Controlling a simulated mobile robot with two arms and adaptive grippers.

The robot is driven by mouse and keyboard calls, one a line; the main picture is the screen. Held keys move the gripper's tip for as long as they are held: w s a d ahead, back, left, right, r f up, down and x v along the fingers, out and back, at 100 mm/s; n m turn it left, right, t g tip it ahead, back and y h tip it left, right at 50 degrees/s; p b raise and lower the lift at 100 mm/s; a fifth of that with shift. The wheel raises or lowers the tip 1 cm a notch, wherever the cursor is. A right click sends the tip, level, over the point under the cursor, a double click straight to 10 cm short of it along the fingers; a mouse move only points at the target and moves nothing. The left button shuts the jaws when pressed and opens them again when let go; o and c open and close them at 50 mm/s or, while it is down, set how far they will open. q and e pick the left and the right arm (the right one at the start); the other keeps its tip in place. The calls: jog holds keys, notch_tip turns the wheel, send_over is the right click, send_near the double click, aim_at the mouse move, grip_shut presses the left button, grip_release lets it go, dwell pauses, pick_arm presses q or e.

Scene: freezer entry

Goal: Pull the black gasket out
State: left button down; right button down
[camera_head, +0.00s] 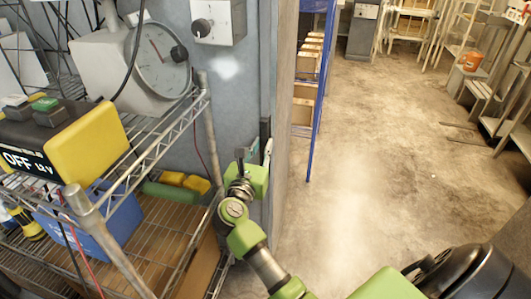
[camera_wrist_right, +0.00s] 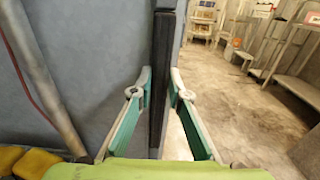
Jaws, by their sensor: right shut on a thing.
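The black gasket (camera_wrist_right: 162,75) is a dark upright strip along the edge of the grey wall in the right wrist view. In the head view a short piece of the gasket (camera_head: 265,130) shows at the wall's edge, just beyond my right gripper (camera_head: 260,152). In the right wrist view the two green-padded fingers of my right gripper (camera_wrist_right: 160,84) stand on either side of the strip, shut on it. My left gripper is not in view.
A wire shelf (camera_head: 150,160) at left holds a dial scale (camera_head: 158,60), a yellow-and-black box (camera_head: 85,140) and a blue bin (camera_head: 100,215). A blue rack post (camera_head: 322,90) stands beyond the wall edge. The concrete floor (camera_head: 385,150) at right is mostly clear.

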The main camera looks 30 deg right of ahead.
jog(key=shift+s+a+r, duration=0.1)
jog(key=shift+s, duration=0.05)
dwell(0.4)
jog(key=shift+s+a, duration=0.1)
jog(key=shift+a, duration=0.05)
dwell(0.4)
jog(key=shift+s+a, duration=0.15)
jog(key=shift+s+a, duration=0.1)
jog(key=shift+a, duration=0.1)
dwell(0.4)
